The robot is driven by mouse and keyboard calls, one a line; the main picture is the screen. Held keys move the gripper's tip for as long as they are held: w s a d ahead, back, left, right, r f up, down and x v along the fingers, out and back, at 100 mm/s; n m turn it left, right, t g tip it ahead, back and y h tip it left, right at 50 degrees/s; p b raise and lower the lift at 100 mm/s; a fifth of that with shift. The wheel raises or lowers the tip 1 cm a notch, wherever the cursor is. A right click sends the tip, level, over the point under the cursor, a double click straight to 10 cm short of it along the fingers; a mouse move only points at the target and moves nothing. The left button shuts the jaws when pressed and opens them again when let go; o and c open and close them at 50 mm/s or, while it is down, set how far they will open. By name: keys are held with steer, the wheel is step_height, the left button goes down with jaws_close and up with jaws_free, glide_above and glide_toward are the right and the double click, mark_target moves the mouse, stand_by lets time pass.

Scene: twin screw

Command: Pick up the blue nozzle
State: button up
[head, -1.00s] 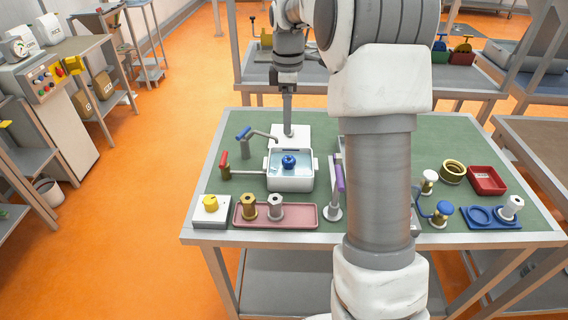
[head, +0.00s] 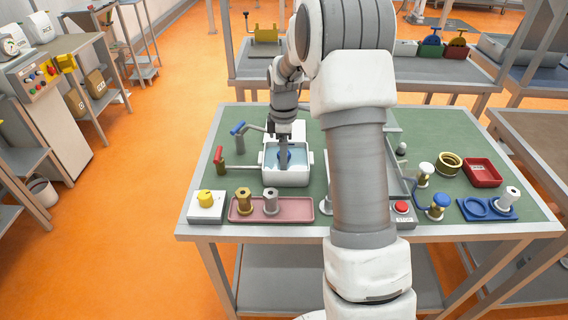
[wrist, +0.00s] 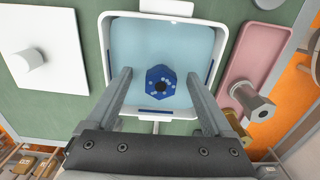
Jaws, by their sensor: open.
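The blue nozzle (wrist: 161,80) sits in the water of a white basin (wrist: 107,62), with a dark hole in its middle facing the wrist camera. In the head view the nozzle (head: 284,156) is partly hidden behind my gripper (head: 284,160). My gripper is open above the basin; in the wrist view its two fingers (wrist: 160,72) stand apart, one on each side of the nozzle. I see no contact between fingers and nozzle. How far the fingertips are above the water is hard to tell.
A pink tray (head: 290,214) with a brass and a grey fitting lies in front of the basin. Red (head: 219,158) and blue (head: 237,128) handled taps stand at its left. A yellow-knobbed box (head: 206,204) is front left. My arm hides the table's middle.

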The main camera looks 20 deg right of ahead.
steer(key=shift+f, duration=1.45)
jaws_close()
